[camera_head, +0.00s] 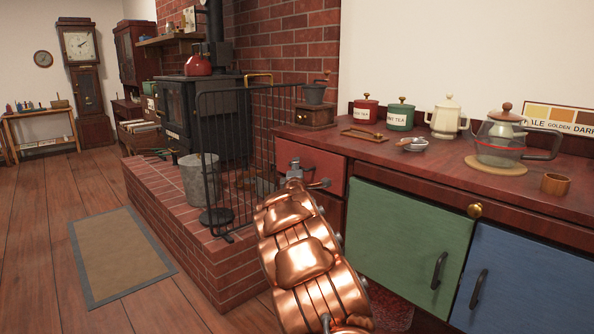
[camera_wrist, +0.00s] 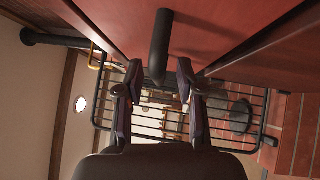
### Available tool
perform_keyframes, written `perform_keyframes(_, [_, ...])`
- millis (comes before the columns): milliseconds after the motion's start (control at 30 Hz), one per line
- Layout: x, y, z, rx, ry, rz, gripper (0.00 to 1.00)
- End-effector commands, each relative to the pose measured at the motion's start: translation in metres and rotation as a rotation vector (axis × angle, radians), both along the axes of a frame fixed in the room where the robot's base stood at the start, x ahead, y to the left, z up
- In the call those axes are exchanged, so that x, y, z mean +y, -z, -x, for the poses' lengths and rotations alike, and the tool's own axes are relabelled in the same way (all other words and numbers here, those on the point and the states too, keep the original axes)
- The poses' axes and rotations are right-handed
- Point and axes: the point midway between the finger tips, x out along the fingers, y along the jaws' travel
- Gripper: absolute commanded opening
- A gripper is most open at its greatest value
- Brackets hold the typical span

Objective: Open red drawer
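The red drawer (camera_head: 312,162) is at the left end of the counter, just under its top. Its front looks flush with the cabinet. My gripper (camera_head: 309,183) is in front of the drawer and hides part of it in the head view. In the wrist view the drawer's red front (camera_wrist: 225,30) fills the top, with a dark bar handle (camera_wrist: 160,45) projecting from it. My gripper (camera_wrist: 157,88) is open, one finger to each side of the handle's near end. Gaps show between both fingers and the handle.
A black fire guard (camera_head: 225,155) stands on the brick hearth (camera_head: 190,240) just left of the drawer. Green (camera_head: 405,240) and blue (camera_head: 525,280) cabinet doors are shut on the right. Canisters and a glass teapot (camera_head: 500,140) stand on the counter (camera_head: 400,160).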

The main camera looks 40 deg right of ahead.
Motion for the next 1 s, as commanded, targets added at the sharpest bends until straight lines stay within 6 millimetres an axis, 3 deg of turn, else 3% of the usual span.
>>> perform_keyframes(500, [-0.0053, -0.0019, -0.0048, 0.0, 0.0, 0.001, 0.36])
perform_keyframes(833, [-0.0052, -0.0018, -0.0047, -0.001, 0.0, 0.001, 0.02])
perform_keyframes(1000, [-0.0053, -0.0016, -0.0047, -0.001, 0.0, 0.001, 0.0])
